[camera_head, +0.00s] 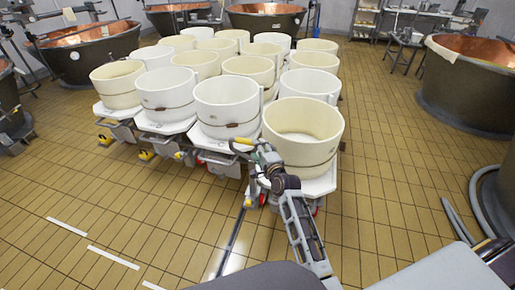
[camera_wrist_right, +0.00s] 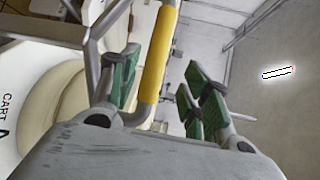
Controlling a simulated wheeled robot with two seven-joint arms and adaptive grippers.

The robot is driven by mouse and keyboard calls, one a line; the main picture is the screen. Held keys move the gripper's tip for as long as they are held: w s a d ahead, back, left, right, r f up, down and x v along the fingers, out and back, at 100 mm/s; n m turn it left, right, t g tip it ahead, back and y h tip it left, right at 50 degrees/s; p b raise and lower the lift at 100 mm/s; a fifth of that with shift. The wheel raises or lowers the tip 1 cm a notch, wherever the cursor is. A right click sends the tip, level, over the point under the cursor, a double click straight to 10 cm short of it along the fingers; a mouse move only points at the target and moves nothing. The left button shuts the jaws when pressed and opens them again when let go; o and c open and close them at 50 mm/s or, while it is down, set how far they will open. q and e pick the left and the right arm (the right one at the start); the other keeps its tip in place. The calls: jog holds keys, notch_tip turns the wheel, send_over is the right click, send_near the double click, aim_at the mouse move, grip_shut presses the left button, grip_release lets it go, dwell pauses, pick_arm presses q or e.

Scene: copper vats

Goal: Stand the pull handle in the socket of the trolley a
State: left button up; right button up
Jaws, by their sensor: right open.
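Trolley a shows in the right wrist view as a white surface with "CART" lettering (camera_wrist_right: 7,120), cut off at the left edge. In the head view the nearest trolley (camera_head: 322,186) has a white top under a large cream tub. The pull handle has a yellow grip (camera_head: 242,141) and grey tubing, beside this trolley's front left. In the wrist view its yellow grip (camera_wrist_right: 158,55) passes between my right gripper's green-padded fingers (camera_wrist_right: 163,85). The fingers are apart, with gaps beside the grip. The socket is hidden, and I cannot tell whether the handle is seated. My left gripper is not in view.
Several cream tubs (camera_head: 225,101) on trolleys crowd the centre and back. Copper-lined vats (camera_head: 470,85) stand right and behind. Tiled floor (camera_head: 90,215) is clear at front left; a long metal strip (camera_head: 231,242) runs along it near my arm.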

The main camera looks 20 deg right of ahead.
jog(key=shift+s+r, duration=0.15)
jog(key=shift+s, duration=0.45)
dwell(0.7)
jog(key=shift+r, duration=0.15)
